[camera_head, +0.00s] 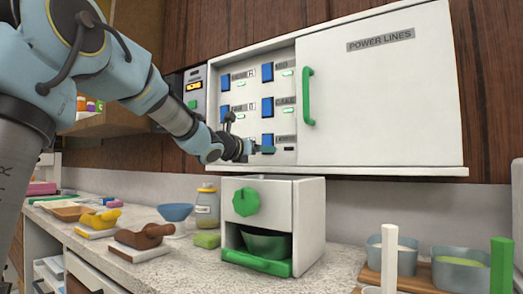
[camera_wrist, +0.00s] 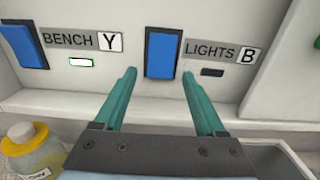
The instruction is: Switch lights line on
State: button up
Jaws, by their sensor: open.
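The lights switch (camera_wrist: 162,54) is a blue rocker in the bottom row of the power panel, beside a label reading LIGHTS B (camera_wrist: 222,52). The small indicator (camera_wrist: 212,72) under that label is dark. My gripper (camera_wrist: 158,82) is open, with its two green fingers either side of the lower part of the blue rocker in the wrist view; I cannot tell whether they touch it. In the head view my gripper (camera_head: 262,149) is at the panel's bottom right and partly hides the lights switch (camera_head: 267,141).
The bench switch (camera_wrist: 24,46) is left of it, its indicator (camera_wrist: 81,62) lit. The POWER LINES door (camera_head: 385,95) with a green handle (camera_head: 308,96) covers the cabinet's right side. A white box with a green knob (camera_head: 246,201) stands below on the counter.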

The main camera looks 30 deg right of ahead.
jog(key=shift+w+d, duration=0.15)
jog(key=shift+d, duration=0.15)
grip_shut()
dwell(0.5)
